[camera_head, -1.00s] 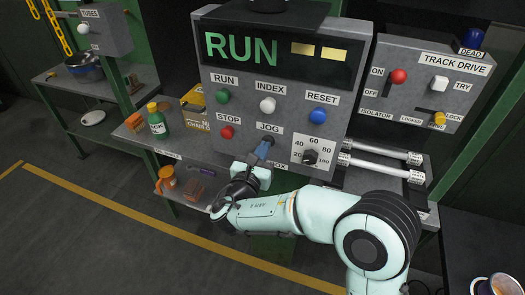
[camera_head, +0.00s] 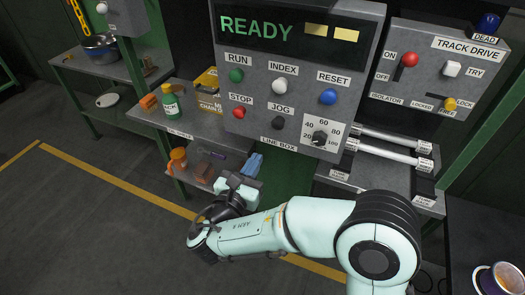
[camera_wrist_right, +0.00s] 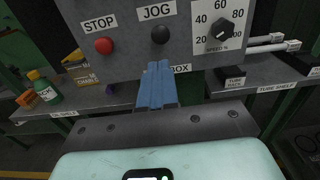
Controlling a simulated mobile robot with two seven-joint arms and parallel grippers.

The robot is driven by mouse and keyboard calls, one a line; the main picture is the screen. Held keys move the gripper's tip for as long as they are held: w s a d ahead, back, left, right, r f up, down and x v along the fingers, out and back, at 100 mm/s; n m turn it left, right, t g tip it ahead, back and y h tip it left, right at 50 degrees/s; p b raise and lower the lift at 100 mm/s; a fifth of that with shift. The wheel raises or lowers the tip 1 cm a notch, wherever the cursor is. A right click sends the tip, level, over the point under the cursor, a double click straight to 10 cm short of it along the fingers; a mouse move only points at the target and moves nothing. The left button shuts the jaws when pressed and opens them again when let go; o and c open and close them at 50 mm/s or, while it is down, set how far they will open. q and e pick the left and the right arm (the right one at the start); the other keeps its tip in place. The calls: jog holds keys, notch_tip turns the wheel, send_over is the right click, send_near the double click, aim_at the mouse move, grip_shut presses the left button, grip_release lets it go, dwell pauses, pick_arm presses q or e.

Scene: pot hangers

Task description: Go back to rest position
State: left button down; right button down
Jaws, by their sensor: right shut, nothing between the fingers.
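My right gripper (camera_head: 255,160) is shut and empty, its blue fingers pressed together. It hangs in front of the line box (camera_head: 255,130), below the JOG button (camera_head: 278,123) and apart from it. In the right wrist view the shut fingers (camera_wrist_right: 158,68) point at the panel below the dark JOG knob (camera_wrist_right: 160,34). My right arm reaches in from the lower right with its elbow bent. The box's display (camera_head: 255,27) reads READY. My left gripper is not in view.
A green bottle (camera_head: 171,106) and a yellow box (camera_head: 207,90) stand on the shelf left of the line box. An orange container (camera_head: 178,160) sits on the lower shelf. White tubes (camera_head: 395,147) lie at right. A cup (camera_head: 500,278) is at lower right. The floor at left is clear.

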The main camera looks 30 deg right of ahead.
jog(key=shift+s+a, duration=0.4)
jog(key=shift+a, duration=0.05)
jog(key=s+d+f+m+g+y+p, duration=0.15)
jog(key=s+f+g, duration=0.25)
jog(key=f, duration=0.6)
jog(key=s+f+m+g+y+b, duration=0.1)
jog(key=s+f+g+y, duration=0.25)
jog(key=f, duration=0.65)
jog(key=s+f+m+g+y+p, duration=0.15)
jog(key=s+f+g, duration=0.25)
jog(key=f, duration=0.7)
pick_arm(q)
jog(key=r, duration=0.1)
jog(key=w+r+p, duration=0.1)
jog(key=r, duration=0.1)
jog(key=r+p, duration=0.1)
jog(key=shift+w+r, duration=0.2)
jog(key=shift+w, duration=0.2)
pick_arm(e)
jog(key=s+a+f+m+y, duration=0.3)
jog(key=s+f+m+y, duration=0.2)
jog(key=m, duration=0.8)
jog(key=s+a+f+m+g+y, duration=0.1)
jog(key=s+a+f+m+y, duration=0.3)
jog(key=s+f+m, duration=0.5)
jog(key=f+m+y, duration=0.1)
jog(key=m, duration=0.3)
jog(key=shift+s+f+y, duration=0.15)
jog(key=shift+y, duration=0.2)
